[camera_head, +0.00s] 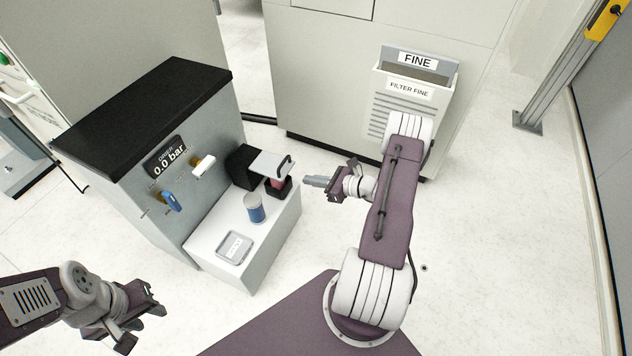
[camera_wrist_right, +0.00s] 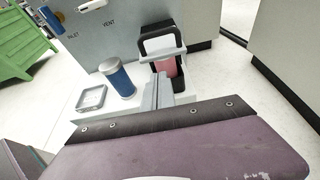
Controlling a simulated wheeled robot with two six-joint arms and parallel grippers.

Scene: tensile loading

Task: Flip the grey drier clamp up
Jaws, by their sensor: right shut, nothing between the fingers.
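The grey drier clamp (camera_head: 266,162) is a light grey plate with a black loop handle (camera_head: 285,163). It lies about level over a pink cylinder (camera_head: 277,183) in a black holder on the white bench. My left gripper (camera_head: 145,318) is open and empty at the lower left, far from the clamp.
A blue cylinder with a grey lid (camera_head: 254,208) and a small tray (camera_head: 234,247) stand on the white bench (camera_head: 215,240). The grey machine with display and valves (camera_head: 165,160) rises behind. A FINE filter box (camera_head: 410,90) is on the back cabinet. Floor right of the bench is clear.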

